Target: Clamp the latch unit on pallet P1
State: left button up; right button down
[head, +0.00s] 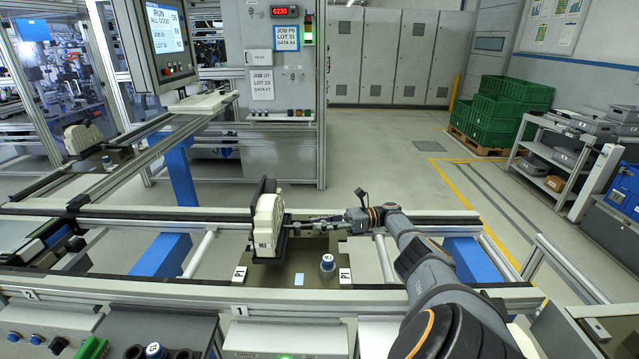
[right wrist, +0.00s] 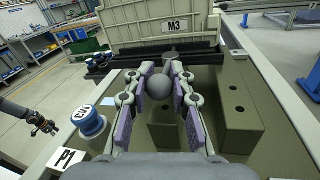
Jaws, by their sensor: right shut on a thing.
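The cream latch unit (head: 266,222), labelled M3, stands upright against a black plate on pallet P1 (head: 300,263). In the right wrist view the latch unit (right wrist: 150,27) is straight ahead, beyond a dark rail. My right gripper (head: 312,224) is just right of it, low over the pallet. In the right wrist view its purple-padded fingers (right wrist: 160,95) are shut on a grey ball knob (right wrist: 158,87). What the knob joins is partly hidden. My left arm shows small at the left of the right wrist view, its gripper (right wrist: 44,127) too small to read.
A blue-capped post (head: 327,262) stands on the pallet near my right forearm and shows large in the right wrist view (right wrist: 90,122). A raised block (right wrist: 228,125) is to its right. Conveyor rails (head: 400,216) border the pallet. A monitor (head: 160,40) hangs at the upper left.

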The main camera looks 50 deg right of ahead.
jog(key=shift+d+r, duration=0.1)
jog(key=shift+d, duration=0.05)
jog(key=c, duration=1.6)
grip_release()
jog(key=shift+c, duration=0.2)
jog(key=o, duration=0.5)
jog(key=shift+s+d, duration=0.2)
jog(key=shift+w+a, duration=0.1)
jog(key=shift+a, duration=0.1)
